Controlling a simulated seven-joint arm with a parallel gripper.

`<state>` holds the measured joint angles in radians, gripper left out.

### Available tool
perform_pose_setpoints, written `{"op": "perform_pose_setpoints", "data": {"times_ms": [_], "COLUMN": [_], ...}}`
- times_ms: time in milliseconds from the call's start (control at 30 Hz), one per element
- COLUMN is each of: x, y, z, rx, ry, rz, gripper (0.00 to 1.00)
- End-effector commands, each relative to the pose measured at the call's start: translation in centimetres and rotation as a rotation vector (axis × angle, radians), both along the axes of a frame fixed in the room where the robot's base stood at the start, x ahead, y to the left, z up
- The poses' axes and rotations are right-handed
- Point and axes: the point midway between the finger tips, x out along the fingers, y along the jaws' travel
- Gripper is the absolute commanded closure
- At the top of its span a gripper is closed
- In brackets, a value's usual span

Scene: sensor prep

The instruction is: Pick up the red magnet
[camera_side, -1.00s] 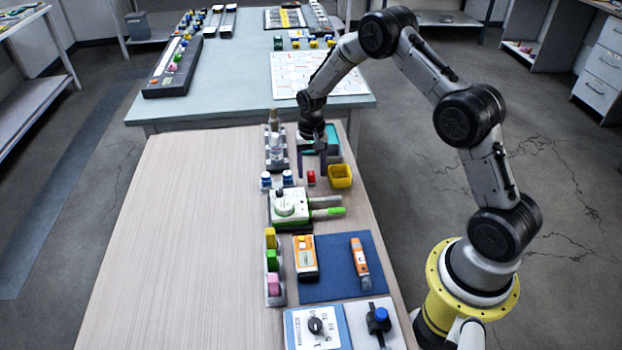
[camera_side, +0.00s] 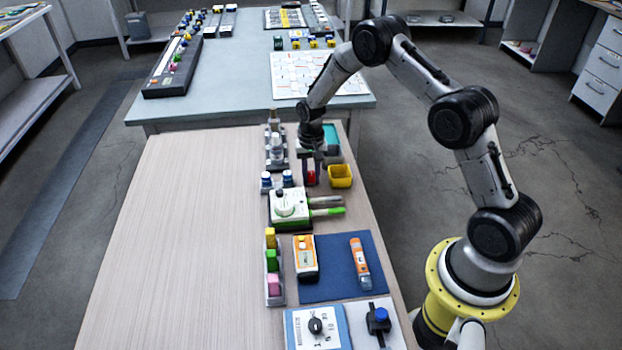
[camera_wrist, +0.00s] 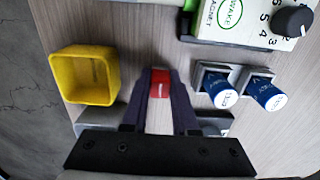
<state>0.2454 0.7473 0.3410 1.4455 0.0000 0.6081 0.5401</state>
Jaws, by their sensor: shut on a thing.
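The red magnet (camera_wrist: 159,83) is a small red block with a pale mark, seen between my fingertips in the wrist view. In the side view the red magnet (camera_side: 311,178) shows between the dark fingers, just left of the yellow tray. My gripper (camera_wrist: 160,80) is shut on it, with a finger against each side. In the side view my gripper (camera_side: 311,176) points down at the table surface. I cannot tell whether the magnet is touching the table or slightly above it.
A yellow tray (camera_wrist: 64,75) stands close to my gripper. Two blue-capped vials (camera_wrist: 243,90) in grey holders are on the other side. A white-and-green device with a knob (camera_side: 289,207) is nearby. The wooden table's left side (camera_side: 190,230) is clear.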

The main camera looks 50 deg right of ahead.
Motion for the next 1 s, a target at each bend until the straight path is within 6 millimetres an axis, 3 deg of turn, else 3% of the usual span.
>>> {"op": "perform_pose_setpoints", "data": {"times_ms": [367,600,900,1000], "x": [0.1,0.0,-5.0,-7.3], "y": [0.0,0.0,1.2,1.8], "z": [0.6,3.6,9.4,10.3], "rx": [-0.001,-0.001,-0.001,0.0], "ry": [-0.004,-0.004,-0.004,-0.001], "rz": [0.0,0.0,0.0,0.0], "gripper": [1.0,1.0,1.0,1.0]}}
